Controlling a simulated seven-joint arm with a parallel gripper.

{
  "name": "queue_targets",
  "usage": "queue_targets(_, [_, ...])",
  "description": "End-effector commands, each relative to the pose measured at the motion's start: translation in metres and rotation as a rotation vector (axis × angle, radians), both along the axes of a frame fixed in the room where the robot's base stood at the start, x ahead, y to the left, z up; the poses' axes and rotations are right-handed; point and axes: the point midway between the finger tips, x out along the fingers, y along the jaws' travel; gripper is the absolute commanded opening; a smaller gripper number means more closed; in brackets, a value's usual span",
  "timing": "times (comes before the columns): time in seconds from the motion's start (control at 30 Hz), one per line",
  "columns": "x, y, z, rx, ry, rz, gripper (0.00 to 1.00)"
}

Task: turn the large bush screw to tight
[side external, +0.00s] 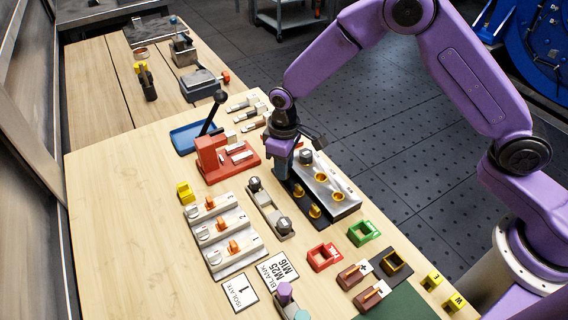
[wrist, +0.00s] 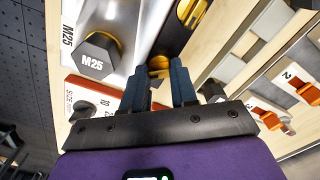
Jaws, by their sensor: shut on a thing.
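My gripper (wrist: 158,75) points down at the far end of a black plate with brass bushes. In the wrist view its two dark fingers stand either side of a brass-coloured piece (wrist: 159,63), which I take to be the large bush screw. The fingers hide much of it, so I cannot tell how far it is turned. In the side view my gripper (side external: 283,165) hides the piece. More brass bushes (side external: 314,211) show along the black plate, nearer the camera.
A silver block (side external: 329,201) beside the plate holds a dark M25 hex plug (wrist: 97,56) and open brass bushes. A red lever fixture (side external: 211,160) stands close to the left. A switch panel (side external: 224,236), grey holder (side external: 270,214) and red and green trays lie nearer the camera.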

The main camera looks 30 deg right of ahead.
Motion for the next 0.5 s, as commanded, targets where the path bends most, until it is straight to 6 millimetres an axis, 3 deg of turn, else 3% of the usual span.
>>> queue_targets(0.5, [-0.0011, -0.0002, 0.0004, -0.003, 0.003, -0.448, 0.0])
